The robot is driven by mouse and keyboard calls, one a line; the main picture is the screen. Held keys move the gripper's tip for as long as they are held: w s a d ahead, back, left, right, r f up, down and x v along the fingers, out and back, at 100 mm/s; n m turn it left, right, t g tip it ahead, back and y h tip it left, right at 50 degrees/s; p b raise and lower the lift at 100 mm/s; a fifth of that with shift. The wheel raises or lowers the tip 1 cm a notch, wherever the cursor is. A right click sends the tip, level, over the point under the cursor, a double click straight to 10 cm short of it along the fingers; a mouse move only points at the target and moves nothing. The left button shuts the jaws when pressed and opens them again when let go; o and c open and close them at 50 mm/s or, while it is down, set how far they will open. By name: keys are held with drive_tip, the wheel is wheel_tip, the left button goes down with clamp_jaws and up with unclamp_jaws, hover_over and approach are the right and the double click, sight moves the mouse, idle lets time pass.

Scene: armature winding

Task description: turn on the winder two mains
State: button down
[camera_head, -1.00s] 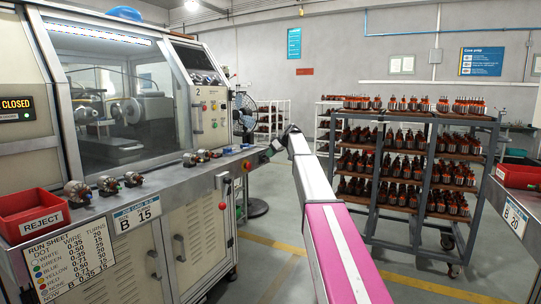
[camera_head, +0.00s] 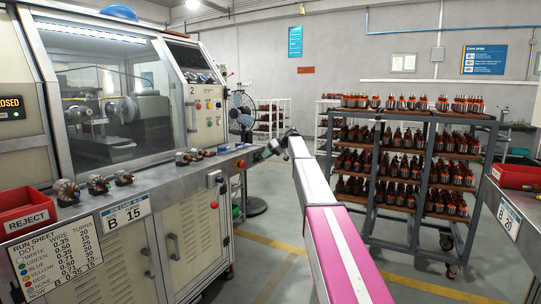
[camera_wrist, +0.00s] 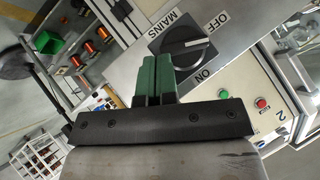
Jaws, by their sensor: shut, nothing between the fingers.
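The mains switch (camera_wrist: 183,57) is a black rotary knob on a light plate marked MAINS, OFF and ON. In the wrist view the white mark on its bar points right, between the words OFF and ON. My gripper (camera_wrist: 155,62) has green fingers pressed together with nothing between them. The fingertips lie just left of the knob in the wrist view; I cannot tell whether they touch it. In the head view my gripper (camera_head: 268,151) is at the right end of the winder two bench (camera_head: 165,192). I cannot make out the switch there.
Winder two's panel (camera_head: 206,115) bears a 2 and coloured buttons. Several armatures (camera_head: 98,184) and a red reject bin (camera_head: 27,215) sit on the bench. A rack of armatures (camera_head: 409,170) stands right of my arm; a fan (camera_head: 241,110) stands behind my gripper.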

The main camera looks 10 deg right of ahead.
drive_tip(key=shift+w+f, duration=0.1)
drive_tip(key=shift+f, duration=0.7)
drive_tip(key=shift+r, duration=0.2)
drive_tip(key=shift+r, duration=0.6)
